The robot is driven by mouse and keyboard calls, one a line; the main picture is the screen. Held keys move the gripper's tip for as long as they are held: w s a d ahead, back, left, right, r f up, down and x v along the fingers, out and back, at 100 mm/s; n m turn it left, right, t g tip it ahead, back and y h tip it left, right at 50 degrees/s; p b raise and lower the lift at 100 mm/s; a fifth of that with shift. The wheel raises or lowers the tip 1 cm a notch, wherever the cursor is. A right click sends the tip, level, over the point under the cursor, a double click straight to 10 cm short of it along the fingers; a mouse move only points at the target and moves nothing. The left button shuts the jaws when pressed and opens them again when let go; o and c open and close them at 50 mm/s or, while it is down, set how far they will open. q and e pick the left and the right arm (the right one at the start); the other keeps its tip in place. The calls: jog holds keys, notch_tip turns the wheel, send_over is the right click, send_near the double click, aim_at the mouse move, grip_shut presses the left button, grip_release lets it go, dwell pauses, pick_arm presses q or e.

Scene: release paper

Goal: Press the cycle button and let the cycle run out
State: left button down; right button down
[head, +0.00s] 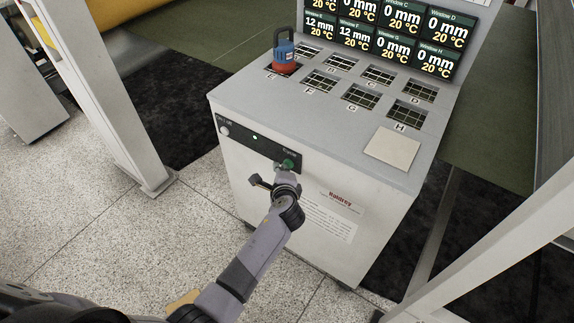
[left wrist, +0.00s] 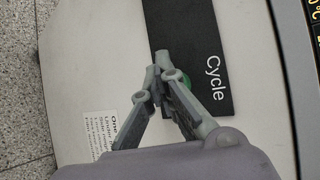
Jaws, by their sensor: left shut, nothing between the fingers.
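The green cycle button (head: 288,163) sits on the black strip (head: 262,147) on the front of a white cabinet. In the left wrist view the green button (left wrist: 185,83) shows partly behind my fingers, beside the word "Cycle". My left gripper (head: 284,170) is shut and empty, its fingertips right at the button. In the left wrist view the closed fingertips (left wrist: 163,60) overlap the button's edge. I cannot tell whether they touch it or whether it is pressed in. My right gripper is not in view.
A blue and red device (head: 285,56) stands on window E of the cabinet top, among several grid windows. A screen (head: 395,33) behind shows 12 mm for E and F, 0 mm for C, D, G and H. White posts (head: 100,85) stand left and right.

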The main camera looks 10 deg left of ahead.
pick_arm(q)
jog(key=shift+w+d, duration=0.1)
jog(key=shift+w, duration=0.1)
jog(key=shift+s, duration=0.35)
jog(key=shift+p, duration=0.3)
jog(key=s+a+p, duration=0.2)
jog(key=s, duration=0.3)
jog(key=shift+s+a+p, duration=0.15)
jog(key=shift+s+p, duration=0.2)
jog(key=shift+p, duration=0.05)
dwell(0.8)
